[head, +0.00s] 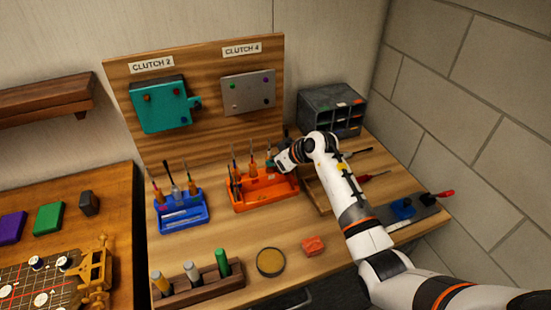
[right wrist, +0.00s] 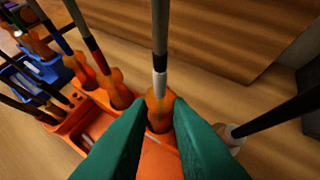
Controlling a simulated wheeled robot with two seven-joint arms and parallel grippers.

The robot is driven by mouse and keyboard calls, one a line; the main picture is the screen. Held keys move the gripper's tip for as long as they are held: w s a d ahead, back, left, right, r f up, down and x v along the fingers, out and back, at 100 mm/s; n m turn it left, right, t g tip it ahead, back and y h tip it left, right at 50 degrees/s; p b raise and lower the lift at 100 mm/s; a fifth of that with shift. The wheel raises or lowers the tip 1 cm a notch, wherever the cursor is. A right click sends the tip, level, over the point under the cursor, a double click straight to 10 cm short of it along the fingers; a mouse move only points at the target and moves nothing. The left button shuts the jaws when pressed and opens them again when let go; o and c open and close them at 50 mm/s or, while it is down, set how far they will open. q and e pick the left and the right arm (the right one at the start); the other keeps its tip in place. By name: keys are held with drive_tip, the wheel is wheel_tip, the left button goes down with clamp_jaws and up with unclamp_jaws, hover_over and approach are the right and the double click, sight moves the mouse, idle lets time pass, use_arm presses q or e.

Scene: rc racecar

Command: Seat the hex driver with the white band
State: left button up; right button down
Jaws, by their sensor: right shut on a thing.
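The hex driver with the white band (right wrist: 160,84) has an orange handle and a grey shaft, and it stands roughly upright in the right wrist view. My right gripper (right wrist: 160,133) has teal fingers shut on its handle. In the head view my right gripper (head: 277,163) is at the right end of the orange holder (head: 264,203) and mostly hides the driver. I cannot tell whether the handle's lower end is in a hole. Other orange-handled drivers (right wrist: 115,91) stand in the orange holder, left of my fingers. My left gripper is not in view.
A dark-shafted tool with a pale collar (right wrist: 232,132) is close to my right fingers. A blue holder (head: 182,214) with drivers stands to the left. A wooden tray (head: 317,193) lies to the right, with a grey drawer cabinet (head: 333,108) behind. The front bench has free room.

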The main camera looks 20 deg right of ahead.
drive_tip(key=shift+f, duration=0.35)
drive_tip(key=c, duration=1.3)
unclamp_jaws()
drive_tip(key=shift+o, duration=0.2)
drive_tip(key=b+v, duration=0.1)
drive_tip(key=v, duration=1.1)
drive_tip(key=shift+b, duration=0.3)
drive_tip(key=shift+a, duration=0.1)
